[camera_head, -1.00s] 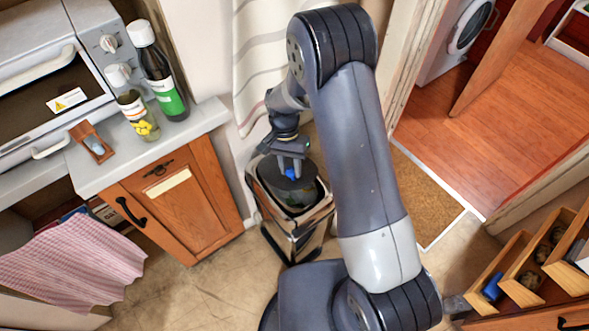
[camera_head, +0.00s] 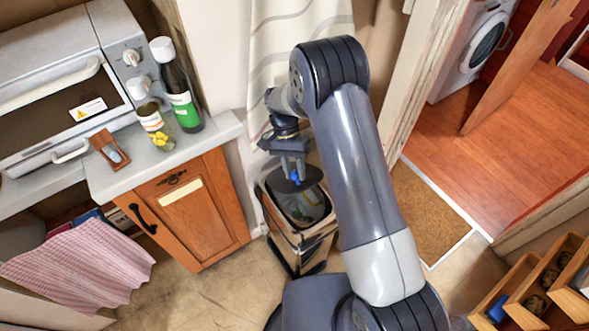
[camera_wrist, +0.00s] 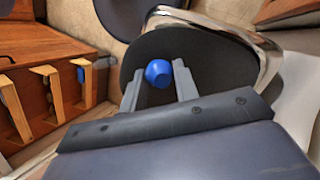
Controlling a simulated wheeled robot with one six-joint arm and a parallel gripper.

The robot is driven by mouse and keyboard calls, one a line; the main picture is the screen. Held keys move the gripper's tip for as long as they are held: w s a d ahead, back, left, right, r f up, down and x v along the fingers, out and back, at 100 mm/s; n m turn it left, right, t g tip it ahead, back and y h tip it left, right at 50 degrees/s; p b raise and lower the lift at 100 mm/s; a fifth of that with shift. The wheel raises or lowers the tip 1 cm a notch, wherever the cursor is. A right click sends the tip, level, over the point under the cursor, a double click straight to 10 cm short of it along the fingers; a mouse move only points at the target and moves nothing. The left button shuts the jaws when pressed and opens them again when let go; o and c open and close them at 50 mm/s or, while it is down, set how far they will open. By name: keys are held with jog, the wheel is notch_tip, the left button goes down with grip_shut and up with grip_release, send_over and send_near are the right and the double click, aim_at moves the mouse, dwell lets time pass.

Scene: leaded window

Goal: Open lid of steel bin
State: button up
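The steel bin (camera_head: 297,246) stands on the floor beside the wooden cabinet, under my arm. Its dark round lid (camera_head: 311,178) is raised at the back of the bin, and the bin's mouth and the contents inside show in front of it. A blue knob sits on the lid. My gripper (camera_head: 294,170) is at the knob. In the wrist view, the fingers (camera_wrist: 158,88) lie one on each side of the blue knob (camera_wrist: 158,73), close against it. The dark lid (camera_wrist: 205,55) spreads behind them, with the bin's shiny rim (camera_wrist: 243,27) around it.
The wooden cabinet (camera_head: 200,215) with a grey top stands left of the bin. Bottles (camera_head: 178,90) and a jar stand on that top. A curtain (camera_head: 285,60) hangs behind. A brown doormat (camera_head: 430,212) and open drawers (camera_head: 535,280) lie to the right.

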jog(key=o, duration=0.5)
jog(key=shift+c, duration=0.2)
notch_tip(320, 180, up, 10)
jog(key=shift+b, duration=0.45)
